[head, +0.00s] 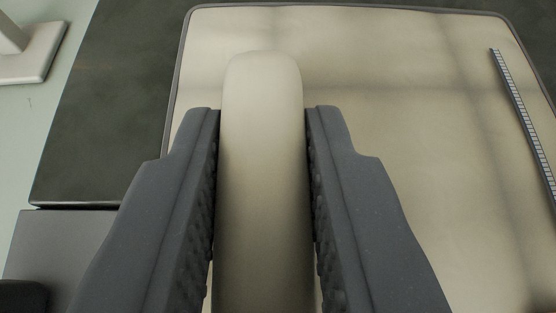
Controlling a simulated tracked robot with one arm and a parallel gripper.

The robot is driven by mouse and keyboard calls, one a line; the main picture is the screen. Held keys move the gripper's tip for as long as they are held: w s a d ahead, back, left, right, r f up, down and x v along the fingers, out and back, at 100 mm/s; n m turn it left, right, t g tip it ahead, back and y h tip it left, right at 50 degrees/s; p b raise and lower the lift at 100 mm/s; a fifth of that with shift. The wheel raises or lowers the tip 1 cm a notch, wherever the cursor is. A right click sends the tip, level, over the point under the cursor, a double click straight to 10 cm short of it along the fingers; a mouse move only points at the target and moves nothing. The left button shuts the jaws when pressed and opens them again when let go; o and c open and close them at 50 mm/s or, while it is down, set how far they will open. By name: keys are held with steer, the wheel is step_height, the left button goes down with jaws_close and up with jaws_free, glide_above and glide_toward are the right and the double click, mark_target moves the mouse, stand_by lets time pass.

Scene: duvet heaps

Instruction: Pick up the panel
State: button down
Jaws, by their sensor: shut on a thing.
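My gripper (262,112) is in the middle of the view, its two dark grey, ridged fingers on either side of a cream, round-ended piece (261,180). I take this piece to be the panel. It is long and smooth, and it runs from the bottom edge of the view up past the fingertips. The fingers are shut on its two sides. Its lower end is cut off by the frame. I cannot tell whether it touches the surface below.
A large beige mat (400,60) with dark edging lies beneath, on a dark surface (115,100). A thin dark strip with pale marks (522,118) lies on the mat at the right. A white object (28,50) stands at the top left.

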step_height(320, 180, up, 2)
steer(key=shift+r, duration=0.1)
steer(key=shift+s+r+p, duration=0.1)
steer(key=shift+s+p, duration=0.2)
steer(key=s+p, duration=0.1)
steer(key=s, duration=1.1)
steer(key=s+b, duration=0.2)
steer(key=shift+s+b, duration=0.3)
steer(key=shift+b, duration=0.1)
steer(key=s+b, duration=0.1)
steer(key=b, duration=0.2)
steer(key=shift+s+b, duration=0.35)
steer(key=shift+b, duration=0.05)
steer(key=shift+s+b, duration=0.55)
steer(key=shift+b, duration=0.2)
